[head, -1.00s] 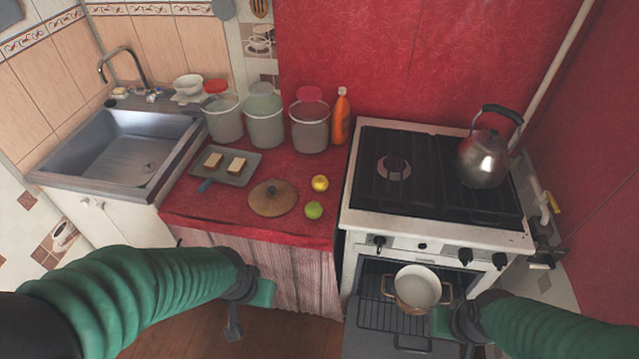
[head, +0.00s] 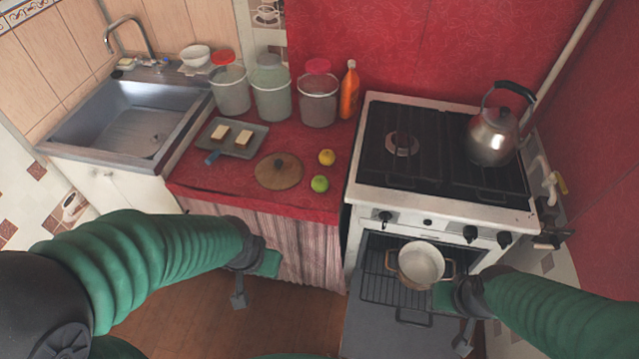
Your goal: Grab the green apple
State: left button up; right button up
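The green apple (head: 319,184) sits on the red oilcloth counter (head: 225,187), near its front right edge. A yellow fruit (head: 327,157) lies just behind it, apart from it. My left gripper (head: 254,279) is in front of the counter's curtain, below and left of the apple. Its two fingers look spread, with nothing between them. My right gripper (head: 453,318) is in front of the stove, low and right of the apple. Its fingers also look spread, one overlapping the pot's right side in the picture; I cannot tell whether they touch.
A round wooden lid (head: 279,173) lies left of the apple. A tray (head: 254,142) with two pale pieces, several canisters (head: 318,108) and an orange bottle (head: 349,92) stand behind. The stove (head: 358,196) is at right, its oven open with a pot (head: 420,263) on the rack.

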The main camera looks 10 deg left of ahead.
aim_at(321, 182)
jog(key=i+j+u, duration=0.15)
jog(key=i+j, duration=0.15)
jog(key=j, duration=0.2)
jog(key=i+j+u, duration=0.15)
jog(key=i+j, duration=0.15)
jog(key=j, duration=0.15)
jog(key=i+j+u, duration=0.15)
jog(key=i+j, duration=0.15)
jog(key=j, duration=0.15)
